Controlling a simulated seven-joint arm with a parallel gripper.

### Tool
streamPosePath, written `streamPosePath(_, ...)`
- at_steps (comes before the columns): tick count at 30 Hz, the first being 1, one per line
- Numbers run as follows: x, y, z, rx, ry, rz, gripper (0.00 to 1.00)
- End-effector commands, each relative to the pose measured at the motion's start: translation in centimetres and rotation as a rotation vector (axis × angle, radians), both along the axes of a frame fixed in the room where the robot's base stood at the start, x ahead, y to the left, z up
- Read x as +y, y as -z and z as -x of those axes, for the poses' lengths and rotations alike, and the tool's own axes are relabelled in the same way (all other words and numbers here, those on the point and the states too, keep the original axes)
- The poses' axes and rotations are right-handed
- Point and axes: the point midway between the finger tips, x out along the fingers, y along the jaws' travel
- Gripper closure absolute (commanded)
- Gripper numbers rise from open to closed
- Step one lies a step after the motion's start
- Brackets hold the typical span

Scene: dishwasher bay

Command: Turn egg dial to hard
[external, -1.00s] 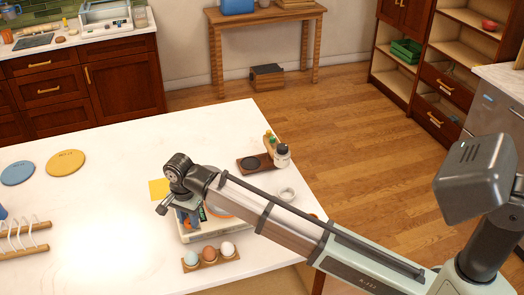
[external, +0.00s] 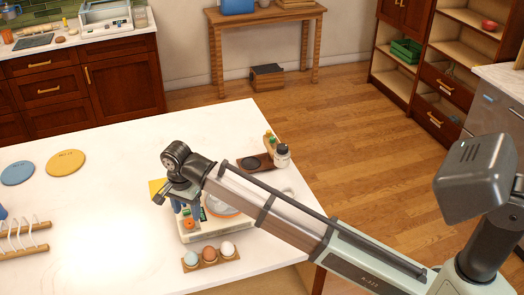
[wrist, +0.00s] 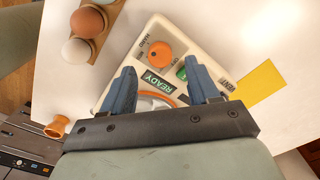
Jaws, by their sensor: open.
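The egg cooker (external: 212,231) is a white box near the table's front edge, with an orange ring on top. Its orange egg dial (wrist: 160,53) shows in the wrist view, and in the external view (external: 189,224). The word HARD (wrist: 141,43) is printed beside the dial. A dark label reads READY (wrist: 158,80), and a green switch (wrist: 182,73) sits next to ON. My gripper (wrist: 160,66) is open, its two blue fingers spread wide over the cooker with nothing between them. The dial lies just beyond the fingertips in the wrist view. I cannot tell the dial's pointer setting clearly.
A wooden holder with several eggs (external: 209,253) stands in front of the cooker. A yellow note (external: 157,188) lies behind it, partly hidden by my wrist. A dark tray with bottles (external: 255,163) stands farther back. The table left of the cooker has free room.

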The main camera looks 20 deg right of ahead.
Motion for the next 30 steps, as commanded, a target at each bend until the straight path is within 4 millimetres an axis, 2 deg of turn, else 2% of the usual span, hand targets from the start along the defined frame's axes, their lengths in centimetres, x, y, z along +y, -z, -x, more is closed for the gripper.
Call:
streamPosePath(1, 0.1, -1.2, -0.1, -0.001, 0.0, -0.001, 0.4)
streamPosePath(9, 0.1, -6.2, -0.1, -0.001, 0.0, -0.001, 0.4)
streamPosePath(15, 0.1, -8.6, -0.1, 0.0, 0.0, 0.0, 0.4)
streamPosePath(21, 0.0, -9.5, 0.0, 0.001, 0.0, 0.001, 0.4)
streamPosePath(30, 0.0, -9.6, 0.0, 0.001, 0.0, 0.001, 0.4)
